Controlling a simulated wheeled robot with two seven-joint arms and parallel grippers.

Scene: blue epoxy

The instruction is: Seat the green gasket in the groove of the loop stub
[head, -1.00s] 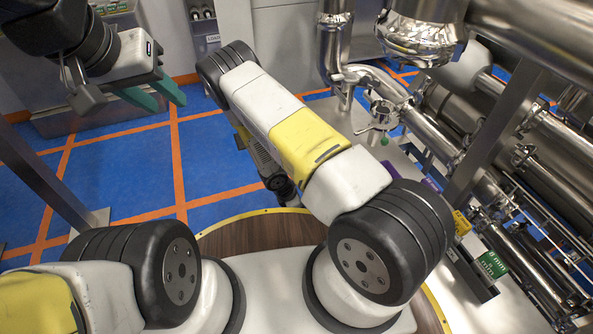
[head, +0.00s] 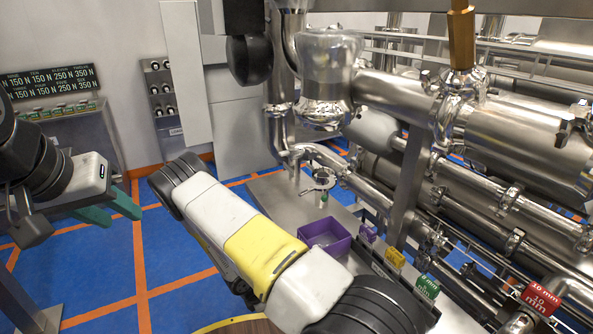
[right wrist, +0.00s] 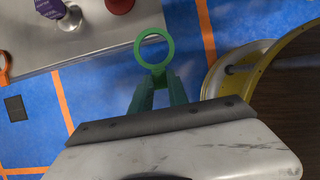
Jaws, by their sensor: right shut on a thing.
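The green gasket (right wrist: 138,58) is a thin ring in the right wrist view. My right gripper (right wrist: 158,76) is shut on its near edge, and the ring stands out beyond the green fingertips over the blue floor. In the head view the right hand and gasket are hidden behind my right arm. A small steel fitting with a round end (head: 322,177) stands over the steel bench in the head view; it may be the loop stub, but its groove cannot be made out. My left gripper (head: 112,211) is open and empty at the left, over the floor.
Thick steel pipes (head: 520,130) crowd the right. A steel post (head: 411,180) stands before them.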

